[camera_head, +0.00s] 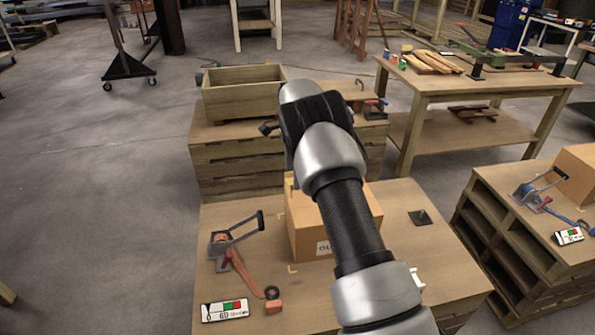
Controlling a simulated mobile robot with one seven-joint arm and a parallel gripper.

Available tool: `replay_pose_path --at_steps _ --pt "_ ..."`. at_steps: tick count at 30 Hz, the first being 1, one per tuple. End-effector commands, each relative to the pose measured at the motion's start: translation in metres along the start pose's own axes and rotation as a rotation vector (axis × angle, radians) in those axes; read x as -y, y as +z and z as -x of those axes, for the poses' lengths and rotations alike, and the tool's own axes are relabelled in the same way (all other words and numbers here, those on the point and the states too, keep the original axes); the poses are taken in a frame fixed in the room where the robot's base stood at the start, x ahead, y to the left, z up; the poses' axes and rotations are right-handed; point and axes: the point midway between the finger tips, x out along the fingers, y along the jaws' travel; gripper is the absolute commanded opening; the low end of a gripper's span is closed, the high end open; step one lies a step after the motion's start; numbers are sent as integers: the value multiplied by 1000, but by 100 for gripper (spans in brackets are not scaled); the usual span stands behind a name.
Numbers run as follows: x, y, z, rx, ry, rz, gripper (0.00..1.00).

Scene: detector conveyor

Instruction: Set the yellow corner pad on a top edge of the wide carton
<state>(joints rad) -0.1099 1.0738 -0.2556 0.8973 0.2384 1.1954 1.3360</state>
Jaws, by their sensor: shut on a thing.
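The wide carton (306,236) is a brown box on the near wooden table, with a white label low on its front. My arm crosses in front of it and covers much of its top and right side. My gripper (292,168) is over the carton's far left part, mostly hidden behind my own wrist. A small part of the yellow corner pad (289,184) shows below the wrist, at the carton's upper left. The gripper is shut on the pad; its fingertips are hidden. I cannot tell whether the pad touches the carton's edge.
A tape dispenser (234,232), a dark ring (272,292) and a marked card (225,310) lie left of the carton. A dark plate (420,217) lies to its right. A wooden crate (243,99) stands behind. Another carton (577,175) stands at right.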

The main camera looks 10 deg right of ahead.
Motion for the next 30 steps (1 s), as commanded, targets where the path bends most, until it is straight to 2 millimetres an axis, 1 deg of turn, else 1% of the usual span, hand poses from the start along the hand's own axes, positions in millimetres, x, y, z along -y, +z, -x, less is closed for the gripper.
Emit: replay_pose_path --at_steps 3,6,20,30 --pt "8 -1 -4 2 0 -91 29" --pt "10 -2 -8 3 -1 -127 29" --pt "11 -1 -7 3 -1 -133 29" --pt "11 -1 -38 3 -1 -132 29"
